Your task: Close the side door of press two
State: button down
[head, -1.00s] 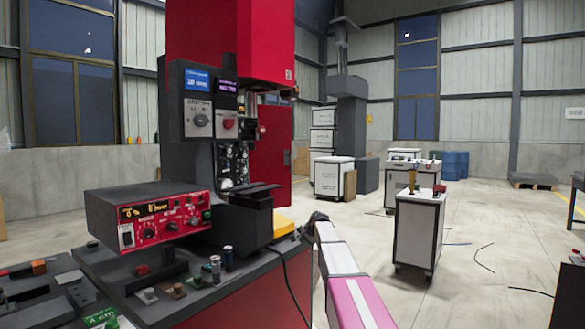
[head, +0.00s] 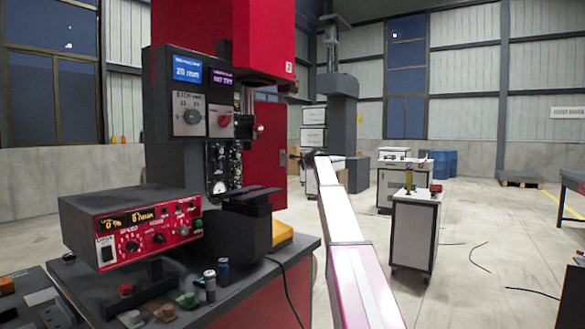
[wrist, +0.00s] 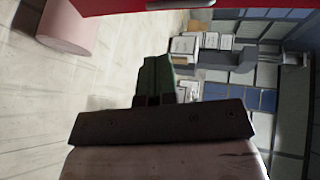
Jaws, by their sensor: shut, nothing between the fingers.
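The red press (head: 200,40) fills the left of the head view; a small label on its upper housing seems to read 2. A red side door (head: 271,150) stands out to the right behind the grey column, apparently open. My gripper (head: 307,157) is at the far end of my outstretched arm, just right of the door's free edge; its fingers are too small to make out there. In the wrist view, my gripper (wrist: 155,75) is shut and empty. A red panel (wrist: 110,5) with a pale handle (wrist: 180,4) crosses the top of that view, apart from the fingertips.
A red control box (head: 150,235) and small jars (head: 216,275) stand on the bench before the press. A white cart (head: 415,230) stands right of my arm, with more cabinets (head: 400,175) behind. The floor at the right is open, with loose cables.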

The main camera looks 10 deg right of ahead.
aim_at(287, 167)
jog(key=x, duration=0.9)
jog(key=r+x, duration=0.1)
jog(key=x, duration=0.3)
jog(key=shift+w+a+f, duration=0.1)
jog(key=shift+w+a, duration=0.1)
jog(key=shift+w, duration=0.15)
